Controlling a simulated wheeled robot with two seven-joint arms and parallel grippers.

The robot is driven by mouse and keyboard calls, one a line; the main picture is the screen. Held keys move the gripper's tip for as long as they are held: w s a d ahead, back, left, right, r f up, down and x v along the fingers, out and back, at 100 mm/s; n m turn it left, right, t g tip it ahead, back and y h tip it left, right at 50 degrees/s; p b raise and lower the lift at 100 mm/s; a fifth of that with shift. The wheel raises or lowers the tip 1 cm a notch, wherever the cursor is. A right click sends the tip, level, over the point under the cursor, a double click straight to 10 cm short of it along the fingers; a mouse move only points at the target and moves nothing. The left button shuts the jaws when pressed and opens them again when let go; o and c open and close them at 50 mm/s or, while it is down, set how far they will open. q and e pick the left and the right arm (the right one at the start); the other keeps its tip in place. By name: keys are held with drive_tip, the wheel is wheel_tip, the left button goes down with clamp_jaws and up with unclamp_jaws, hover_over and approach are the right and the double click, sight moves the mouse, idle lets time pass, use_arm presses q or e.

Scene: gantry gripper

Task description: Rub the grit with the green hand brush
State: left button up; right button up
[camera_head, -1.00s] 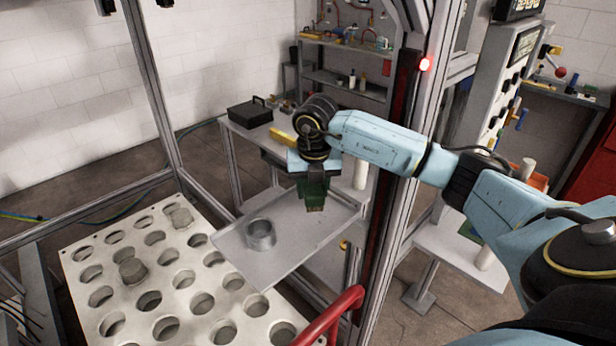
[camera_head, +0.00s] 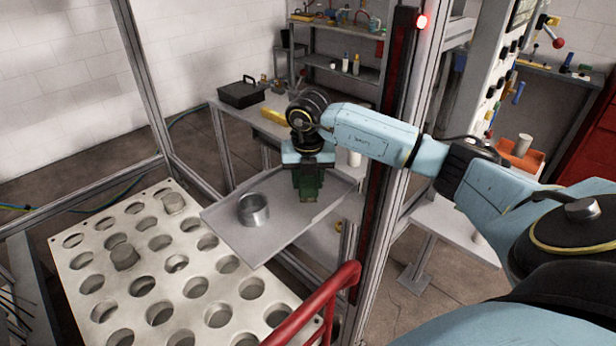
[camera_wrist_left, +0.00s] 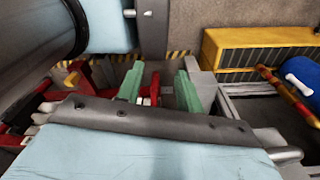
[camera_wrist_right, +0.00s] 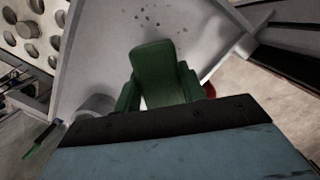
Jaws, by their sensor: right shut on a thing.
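My right gripper (camera_head: 308,190) is shut on the green hand brush (camera_wrist_right: 160,72), above the right part of the grey tray (camera_head: 228,232). In the right wrist view the brush's green body sits between the fingers, and its bristles are hidden. The grit (camera_wrist_right: 172,20) shows there as dark specks on the tray, beyond the brush. I cannot make the grit out in the head view. Whether the brush touches the tray is unclear. My left gripper (camera_wrist_left: 158,92) shows only in its own wrist view, with its green fingers apart and nothing between them.
A metal ring-shaped cup (camera_head: 253,210) stands on the tray, left of the brush. A white plate with round holes (camera_head: 100,262) lies at the left. A red rail (camera_head: 335,290) rises in front, and a gantry post (camera_head: 392,130) stands right of the tray.

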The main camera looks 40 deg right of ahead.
drive_tip(key=shift+f+b, duration=0.7)
drive_tip(key=shift+f, duration=0.3)
idle(0.6)
